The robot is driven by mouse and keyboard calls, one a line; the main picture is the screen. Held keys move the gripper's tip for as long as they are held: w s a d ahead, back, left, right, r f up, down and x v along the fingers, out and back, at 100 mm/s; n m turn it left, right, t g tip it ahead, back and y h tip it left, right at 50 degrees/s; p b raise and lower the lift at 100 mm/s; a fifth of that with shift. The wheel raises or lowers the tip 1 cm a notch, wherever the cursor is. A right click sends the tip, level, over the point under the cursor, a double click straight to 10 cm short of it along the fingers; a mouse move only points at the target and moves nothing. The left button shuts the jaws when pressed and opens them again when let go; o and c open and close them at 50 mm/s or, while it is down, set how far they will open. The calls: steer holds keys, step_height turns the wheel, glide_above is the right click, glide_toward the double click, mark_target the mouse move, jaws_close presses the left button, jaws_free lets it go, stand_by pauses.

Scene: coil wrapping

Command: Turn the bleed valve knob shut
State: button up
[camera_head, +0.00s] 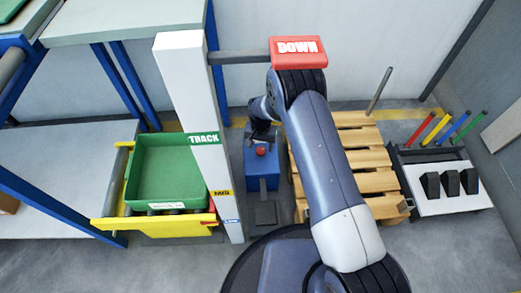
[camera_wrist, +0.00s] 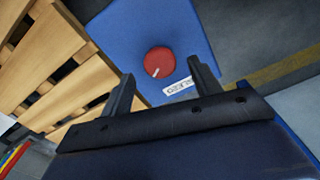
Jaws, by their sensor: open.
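The bleed valve knob is a round red knob with a white pointer line. In the wrist view the knob (camera_wrist: 159,62) sits on a blue box (camera_wrist: 135,25), beyond my fingertips and between their lines. A white label (camera_wrist: 178,87), partly hidden by a finger, lies beside it. In the head view the red knob (camera_head: 261,151) shows on top of the blue box (camera_head: 251,168). My gripper (camera_wrist: 160,75) is open and empty, with its two dark fingers apart. In the head view my gripper (camera_head: 262,132) hangs just above and behind the knob, apart from it as far as I can tell.
A wooden pallet (camera_head: 359,157) stands right of the blue box. A white post (camera_head: 197,120) marked TRACK stands to its left, with a green bin (camera_head: 170,165) on a yellow cart (camera_head: 160,226) beyond. A red DOWN sign (camera_head: 298,52) is above. A rack (camera_head: 440,175) stands far right.

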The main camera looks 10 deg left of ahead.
mark_target(261, 152)
steer(key=shift+f+b, duration=0.3)
steer(key=shift+f, duration=1.05)
steer(key=shift+c, duration=0.3)
steer(key=c, duration=0.9)
